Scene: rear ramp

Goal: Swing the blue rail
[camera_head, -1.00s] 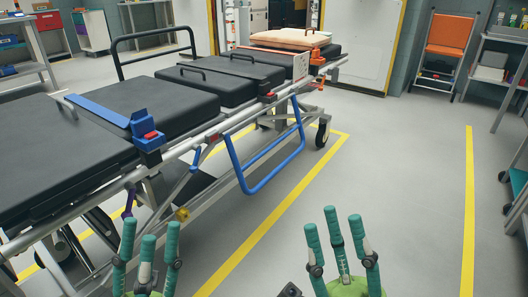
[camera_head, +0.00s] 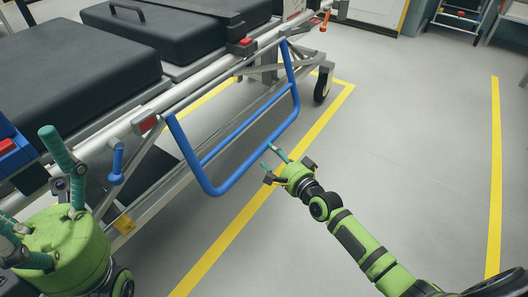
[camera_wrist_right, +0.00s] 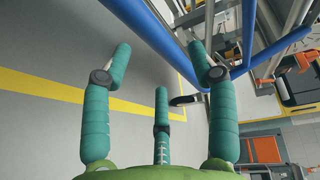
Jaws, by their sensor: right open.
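The blue rail (camera_head: 252,156), a U-shaped tube with a middle bar, hangs down from the near side of the stretcher. My right gripper (camera_head: 270,158) is close to its lower bar, with its fingers toward it; whether they touch cannot be told. In the right wrist view the three teal fingers (camera_wrist_right: 160,64) are spread and empty. The blue rail (camera_wrist_right: 150,28) runs past the fingertips there, not between closed fingers. My left gripper (camera_head: 38,190) is at the lower left, fingers spread and empty, beside the stretcher frame.
The stretcher (camera_head: 70,85) with black cushions fills the upper left. A caster wheel (camera_head: 322,88) stands beyond the rail. The grey floor (camera_head: 420,150) at the right is clear.

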